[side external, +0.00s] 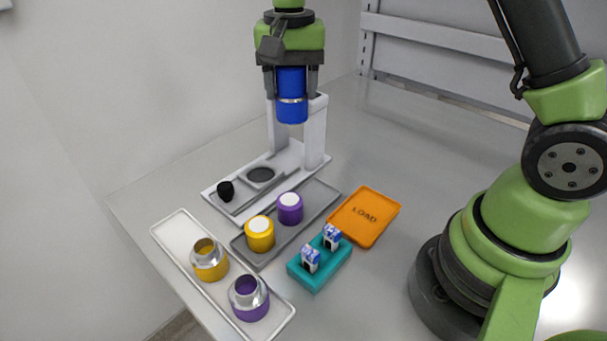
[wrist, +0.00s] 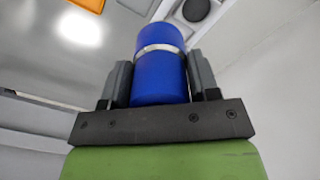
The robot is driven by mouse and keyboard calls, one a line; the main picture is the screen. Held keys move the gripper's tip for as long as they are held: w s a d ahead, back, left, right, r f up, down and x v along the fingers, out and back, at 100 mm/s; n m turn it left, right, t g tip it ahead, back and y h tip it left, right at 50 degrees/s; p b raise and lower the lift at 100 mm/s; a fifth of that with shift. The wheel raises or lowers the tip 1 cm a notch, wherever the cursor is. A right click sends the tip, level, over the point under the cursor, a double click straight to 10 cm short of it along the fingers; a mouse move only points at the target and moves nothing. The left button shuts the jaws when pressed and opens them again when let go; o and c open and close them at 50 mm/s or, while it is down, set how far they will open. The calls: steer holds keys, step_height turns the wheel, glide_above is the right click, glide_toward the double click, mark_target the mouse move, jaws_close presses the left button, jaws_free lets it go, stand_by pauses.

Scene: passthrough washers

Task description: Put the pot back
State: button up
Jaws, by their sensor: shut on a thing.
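A blue pot (side external: 291,82) with a silver band hangs upright in my gripper (side external: 291,88). The pot is above the white stand (side external: 314,131) at the back, clear of the surface below it. In the wrist view the blue pot (wrist: 160,75) sits between the two dark fingers of my gripper (wrist: 160,82), which are shut on it. The stand's base has a round dark recess (side external: 260,175), which is empty, and a small black knob-like piece (side external: 226,190) beside it.
A grey tray (side external: 318,196) holds yellow and purple white-topped pots. A white tray (side external: 172,228) holds yellow and purple open silver-necked pieces. An orange LOAD tray (side external: 381,199) is empty. A teal block (side external: 327,277) holds two small blue-and-white items. Table is free at the back right.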

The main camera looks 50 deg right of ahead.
mark_target(293, 106)
steer(key=s+f+n, duration=0.3)
steer(key=s+n, duration=0.5)
steer(key=n, duration=0.2)
steer(key=w+m, duration=0.2)
steer(key=m, duration=0.2)
steer(key=w+m, duration=0.5)
steer(key=m, duration=0.2)
steer(key=shift+w+f+m, duration=0.3)
steer(key=shift+w, duration=0.05)
steer(key=w+a+f+m, duration=0.2)
steer(key=w+m, duration=0.5)
steer(key=m, duration=1)
steer(key=shift+w, duration=0.3)
steer(key=shift+f, duration=0.1)
step_height(293, 106, down, 10)
steer(key=shift+r, duration=0.25)
steer(key=o, duration=1.1)
